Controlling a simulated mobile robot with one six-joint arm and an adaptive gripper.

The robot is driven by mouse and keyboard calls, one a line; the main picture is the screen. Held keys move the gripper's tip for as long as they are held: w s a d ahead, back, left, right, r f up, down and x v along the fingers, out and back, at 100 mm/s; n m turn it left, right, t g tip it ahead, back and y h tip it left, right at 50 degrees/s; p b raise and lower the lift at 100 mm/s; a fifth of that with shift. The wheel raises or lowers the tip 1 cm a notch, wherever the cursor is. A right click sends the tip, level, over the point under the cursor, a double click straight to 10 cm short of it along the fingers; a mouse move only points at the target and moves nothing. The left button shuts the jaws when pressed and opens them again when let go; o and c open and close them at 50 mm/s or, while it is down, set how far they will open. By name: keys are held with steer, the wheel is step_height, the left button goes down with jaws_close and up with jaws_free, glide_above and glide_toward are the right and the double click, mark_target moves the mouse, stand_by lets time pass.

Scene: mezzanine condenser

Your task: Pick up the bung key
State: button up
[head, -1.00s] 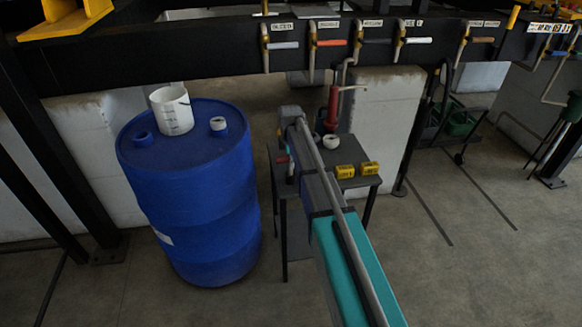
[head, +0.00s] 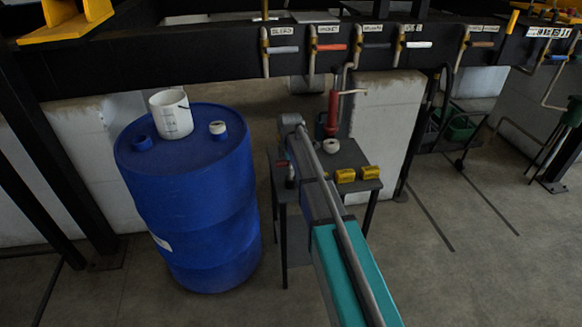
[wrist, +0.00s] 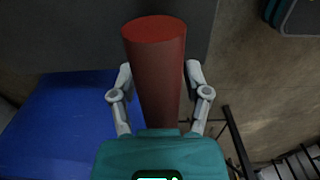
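A red cylinder, which looks like the bung key's handle (wrist: 160,75), stands between the two fingers of my gripper (wrist: 159,75) in the wrist view. Its flat round end faces the camera. My gripper's fingers are spread, one on each side of the red cylinder and close to it. I cannot tell whether either finger touches it. The cylinder's lower part is hidden behind the gripper body. In the head view a small bit of red (head: 290,171) shows at the left side of the small table (head: 348,202), beside my arm, which hides most of my gripper.
A blue drum (head: 195,215) carrying a white bucket (head: 171,115) stands left of the table. A red pump-like tool (head: 332,112), a white ring (head: 331,146) and yellow boxes (head: 345,175) are on the table. A black beam with labelled valves (head: 350,45) crosses above.

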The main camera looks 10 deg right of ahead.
jaws_close()
steer(key=shift+r, duration=0.2)
stand_by(0.3)
step_height(320, 180, up, 10)
steer(key=p, duration=1)
steer(key=shift+f, duration=0.2)
steer(key=shift+d, duration=0.1)
stand_by(0.5)
